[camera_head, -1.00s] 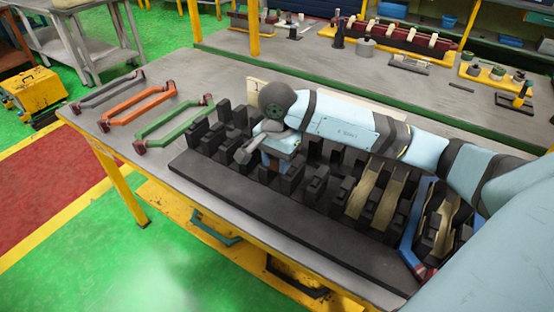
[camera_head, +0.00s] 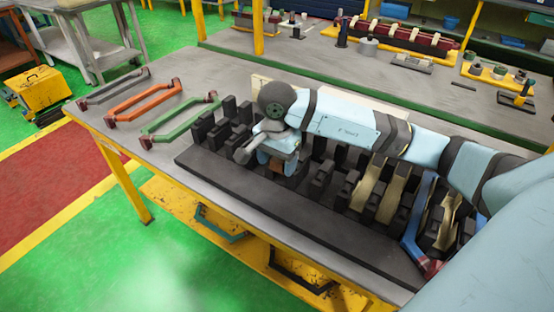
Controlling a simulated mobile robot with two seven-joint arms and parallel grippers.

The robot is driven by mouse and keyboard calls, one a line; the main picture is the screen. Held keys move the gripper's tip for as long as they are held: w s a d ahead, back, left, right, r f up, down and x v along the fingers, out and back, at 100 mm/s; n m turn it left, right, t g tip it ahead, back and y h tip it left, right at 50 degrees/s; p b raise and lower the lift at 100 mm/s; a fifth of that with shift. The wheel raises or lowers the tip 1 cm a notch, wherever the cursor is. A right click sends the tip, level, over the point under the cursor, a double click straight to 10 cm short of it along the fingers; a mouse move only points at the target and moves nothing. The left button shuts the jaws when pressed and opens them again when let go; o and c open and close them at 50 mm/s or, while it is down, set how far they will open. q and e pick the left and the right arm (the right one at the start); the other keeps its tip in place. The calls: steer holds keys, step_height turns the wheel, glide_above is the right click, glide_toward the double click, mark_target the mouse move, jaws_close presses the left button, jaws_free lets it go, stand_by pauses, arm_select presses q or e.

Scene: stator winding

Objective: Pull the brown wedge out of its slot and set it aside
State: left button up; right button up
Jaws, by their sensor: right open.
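The dark stator block (camera_head: 290,215) lies along the workbench with rows of black teeth and slots. My right arm reaches in from the right across the block. Its gripper (camera_head: 273,163) points down among the teeth left of the block's middle and is open. A small brown patch (camera_head: 277,168), possibly the brown wedge, shows just under the gripper among the teeth. The gripper hides most of it, and I cannot tell whether they touch. Tan coil-like pieces (camera_head: 368,190) sit in slots to the right. My left gripper is not in view.
Green (camera_head: 178,119), orange (camera_head: 142,104) and grey (camera_head: 113,88) frame-shaped coils lie on the bench's left end. A blue coil (camera_head: 417,222) sits in the block's right part. Bare bench top (camera_head: 140,155) shows at the left. A second workbench stands behind.

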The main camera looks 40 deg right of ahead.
mark_target(277, 161)
steer(key=shift+r, duration=0.15)
step_height(277, 161, up, 14)
steer(key=shift+f, duration=0.25)
stand_by(0.5)
